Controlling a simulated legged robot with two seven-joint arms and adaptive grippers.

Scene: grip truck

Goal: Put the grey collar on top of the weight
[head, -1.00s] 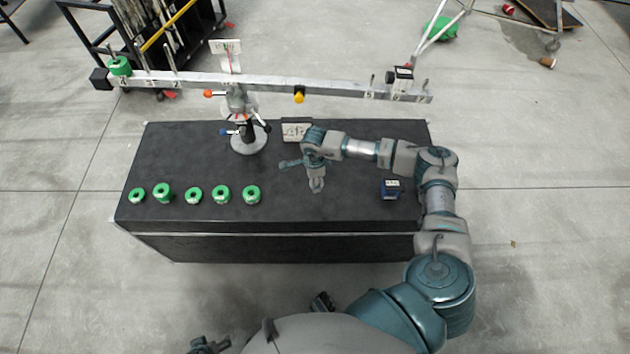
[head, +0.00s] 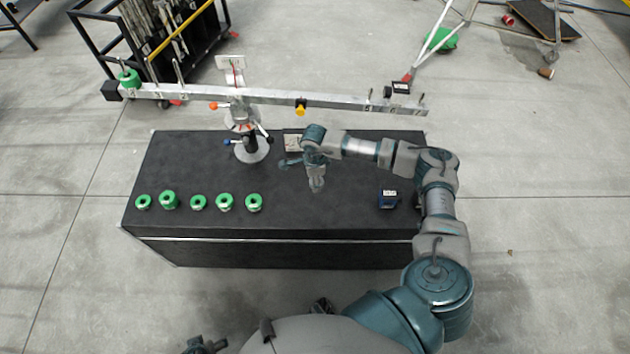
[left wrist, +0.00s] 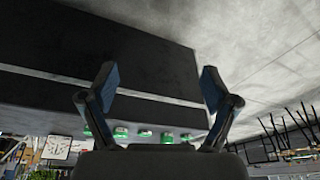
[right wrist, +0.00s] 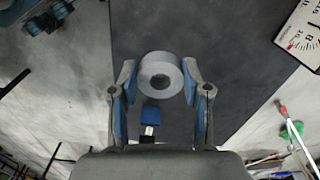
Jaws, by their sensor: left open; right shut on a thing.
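The grey collar (right wrist: 160,75) is a thick ring, held between the fingertips of my right gripper (right wrist: 160,82) in the right wrist view. In the head view my right gripper (head: 317,186) hangs over the middle of the black table, and the collar cannot be made out. I cannot tell which weight is meant. Several green weights (head: 197,202) stand in a row at the table's left front. A dark blue block (head: 388,200) with a white label is at the right. My left gripper (left wrist: 155,90) is open and empty; it shows low in the head view (head: 206,345).
The table's front middle is clear.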

